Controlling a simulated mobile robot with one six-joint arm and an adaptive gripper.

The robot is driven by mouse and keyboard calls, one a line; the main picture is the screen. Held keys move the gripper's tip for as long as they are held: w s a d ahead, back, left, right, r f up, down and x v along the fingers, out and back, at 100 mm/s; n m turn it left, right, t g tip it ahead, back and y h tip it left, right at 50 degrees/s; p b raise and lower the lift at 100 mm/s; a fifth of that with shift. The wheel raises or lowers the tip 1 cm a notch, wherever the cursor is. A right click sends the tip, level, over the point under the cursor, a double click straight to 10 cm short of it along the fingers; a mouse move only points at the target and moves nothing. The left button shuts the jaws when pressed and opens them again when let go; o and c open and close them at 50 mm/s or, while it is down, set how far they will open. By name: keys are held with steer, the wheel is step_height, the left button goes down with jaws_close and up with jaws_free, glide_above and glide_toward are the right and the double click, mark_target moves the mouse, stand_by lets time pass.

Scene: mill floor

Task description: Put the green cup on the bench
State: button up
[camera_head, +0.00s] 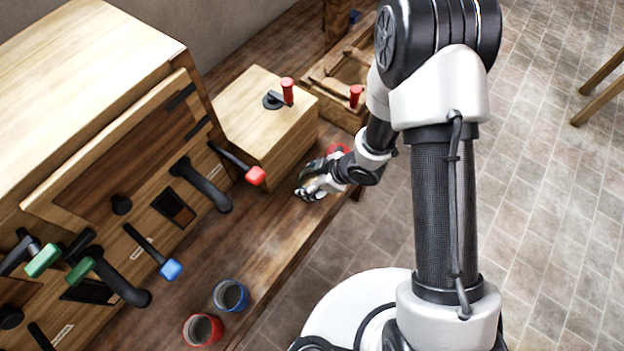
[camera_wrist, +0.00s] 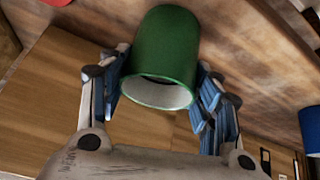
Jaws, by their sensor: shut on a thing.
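The green cup (camera_wrist: 165,45) is between the blue-padded fingers of my gripper (camera_wrist: 165,85) in the wrist view. My gripper is shut on its sides. The cup's pale open mouth faces toward the wrist camera. In the head view my gripper (camera_head: 308,190) is over the wooden bench (camera_head: 285,225), near its front edge and beside a wooden box. The cup cannot be clearly made out there, and I cannot tell whether it touches the bench.
A blue cup (camera_head: 231,296) and a red cup (camera_head: 203,330) stand on the bench's near part. A machine with levers (camera_head: 120,205) lines its left side. The wooden box (camera_head: 265,120) has a red-knobbed lever. A red thing (camera_head: 338,150) shows behind my gripper. Bench between gripper and cups is clear.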

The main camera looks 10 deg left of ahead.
steer(key=o, duration=1.6)
steer(key=shift+f, duration=0.15)
steer(key=shift+d+r, duration=0.1)
steer(key=shift+r, duration=0.3)
steer(key=p+v, duration=0.4)
steer(key=v, duration=0.7)
steer(key=shift+s+d+r+p, duration=0.1)
steer(key=shift+d+r+p, duration=0.1)
steer(key=shift+p, duration=0.2)
